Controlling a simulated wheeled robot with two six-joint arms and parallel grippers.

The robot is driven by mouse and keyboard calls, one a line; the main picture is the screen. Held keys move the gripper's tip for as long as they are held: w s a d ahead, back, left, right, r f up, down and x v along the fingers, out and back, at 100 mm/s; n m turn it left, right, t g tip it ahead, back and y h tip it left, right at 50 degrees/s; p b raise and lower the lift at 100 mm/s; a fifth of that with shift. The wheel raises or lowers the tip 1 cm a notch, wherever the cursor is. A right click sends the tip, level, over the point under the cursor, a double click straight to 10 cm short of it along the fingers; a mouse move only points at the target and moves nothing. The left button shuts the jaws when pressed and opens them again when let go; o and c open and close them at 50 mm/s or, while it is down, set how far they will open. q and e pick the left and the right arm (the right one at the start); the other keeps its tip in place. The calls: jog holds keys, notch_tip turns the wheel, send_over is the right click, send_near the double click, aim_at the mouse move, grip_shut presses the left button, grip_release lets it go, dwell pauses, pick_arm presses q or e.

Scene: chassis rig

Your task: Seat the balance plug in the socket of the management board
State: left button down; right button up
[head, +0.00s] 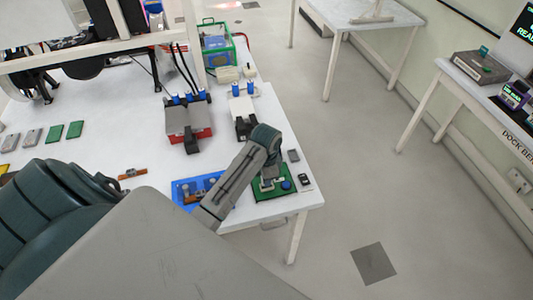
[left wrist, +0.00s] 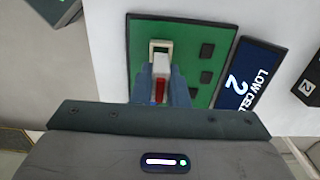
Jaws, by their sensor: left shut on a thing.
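The management board is a green board (head: 262,197) near the right front of the white table. It fills the middle of the left wrist view (left wrist: 205,32), with several dark square parts on it. The socket (left wrist: 161,43) is a beige frame near the board's upper left there. My left gripper (head: 268,180) is over the board, its blue fingers (left wrist: 163,88) shut on the balance plug (left wrist: 161,70), a white block with a red part. The plug's front end is at the socket's opening; I cannot tell how deep it sits. My right gripper is not in view.
A blue tray (head: 180,191) with parts lies left of the board. A dark blue "LOW CELL 2" label (left wrist: 253,72) lies beside the board. A grey-and-red box (head: 184,122) and a white box (head: 242,108) stand behind. The table's right edge is close to the board.

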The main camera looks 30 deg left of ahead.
pick_arm(q)
jog(key=shift+f+b, duration=0.35)
jog(key=shift+f, duration=0.65)
jog(key=shift+r, duration=0.25)
jog(key=shift+r+p, duration=0.35)
jog(key=shift+r, duration=0.15)
dwell(1.2)
jog(key=shift+f, duration=0.75)
jog(key=c, duration=1.3)
grip_release()
jog(key=shift+c, duration=0.2)
